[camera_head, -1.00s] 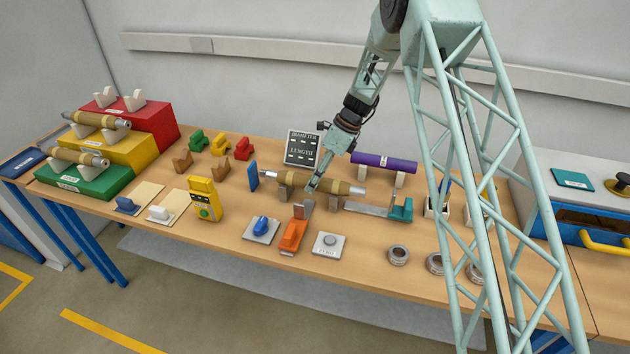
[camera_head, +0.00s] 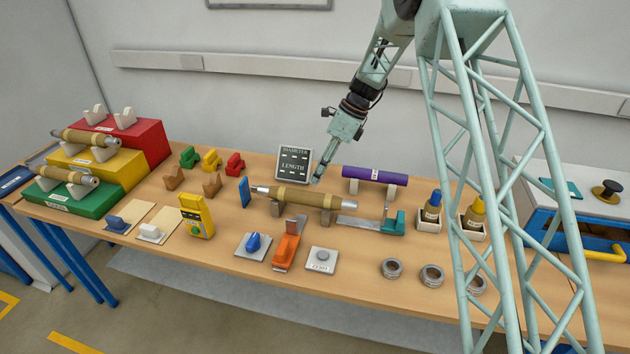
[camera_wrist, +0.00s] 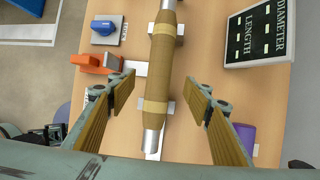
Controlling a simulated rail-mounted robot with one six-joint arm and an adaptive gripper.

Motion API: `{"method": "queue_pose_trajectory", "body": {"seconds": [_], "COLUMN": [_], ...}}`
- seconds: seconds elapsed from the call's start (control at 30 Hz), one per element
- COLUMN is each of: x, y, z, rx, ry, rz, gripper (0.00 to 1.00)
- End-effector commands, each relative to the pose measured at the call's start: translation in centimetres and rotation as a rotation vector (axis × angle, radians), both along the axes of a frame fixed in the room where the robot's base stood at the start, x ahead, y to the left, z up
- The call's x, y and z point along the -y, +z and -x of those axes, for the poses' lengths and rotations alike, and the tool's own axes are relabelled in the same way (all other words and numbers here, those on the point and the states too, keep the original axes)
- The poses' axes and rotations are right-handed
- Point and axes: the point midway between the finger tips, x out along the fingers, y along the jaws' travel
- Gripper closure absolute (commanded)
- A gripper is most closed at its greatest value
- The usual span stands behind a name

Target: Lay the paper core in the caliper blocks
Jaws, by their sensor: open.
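The paper core (camera_head: 305,197), a brown roll with bands and silver metal ends, lies level across the two grey caliper blocks (camera_head: 352,215), above the table. In the wrist view the core (camera_wrist: 160,70) runs lengthwise between my fingers, with parts of the pale blocks (camera_wrist: 140,68) showing beside it. My gripper (camera_head: 318,179) is just above and behind the middle of the core. My gripper (camera_wrist: 160,92) is open, with a finger on each side of the core and a gap to both. The blocks are partly hidden under the core.
A blue plate (camera_head: 244,192) stands left of the core. A teal slide (camera_head: 393,222) on a metal rail is at its right. A DIAMETER/LENGTH display (camera_head: 293,163) and a purple roll (camera_head: 375,175) stand behind. An orange lever (camera_head: 287,250) is in front. Open air lies above.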

Motion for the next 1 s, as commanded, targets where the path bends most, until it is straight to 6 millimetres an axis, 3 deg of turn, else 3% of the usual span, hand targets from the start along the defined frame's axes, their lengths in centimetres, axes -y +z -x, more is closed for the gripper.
{"method": "queue_pose_trajectory", "body": {"seconds": [0.23,1.0], "x": [0.53,0.54], "y": [1.17,1.22], "z": [-0.09,-0.08], "rx": [0.0,0.0], "ry": [0.001,0.001], "rz": [0.0,0.0], "gripper": [0.54,0.54]}}
